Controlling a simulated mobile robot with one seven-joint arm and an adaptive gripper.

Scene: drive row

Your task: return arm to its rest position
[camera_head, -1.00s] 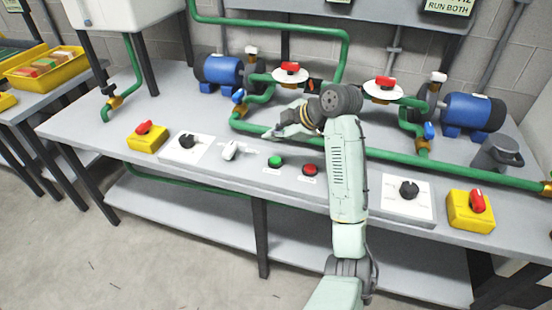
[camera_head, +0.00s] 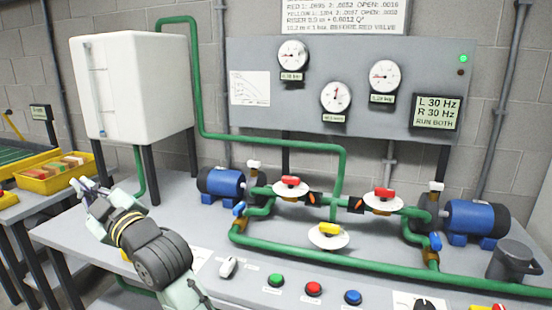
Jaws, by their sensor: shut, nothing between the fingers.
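My gripper (camera_head: 85,190) is raised above the left end of the grey workbench (camera_head: 62,235), with its fingers pointing up and to the left. It is shut and empty. My arm comes up from the bottom edge and hides part of the bench front, including most of a yellow switch box at the left. No object is in contact with the fingers.
A white tank (camera_head: 140,90) stands close behind my gripper. A yellow bin (camera_head: 55,172) of blocks is to the left. Blue motors (camera_head: 222,182), green pipes and red and yellow valve handles fill the bench. A grey gauge panel (camera_head: 260,120) rises behind. Buttons line the front.

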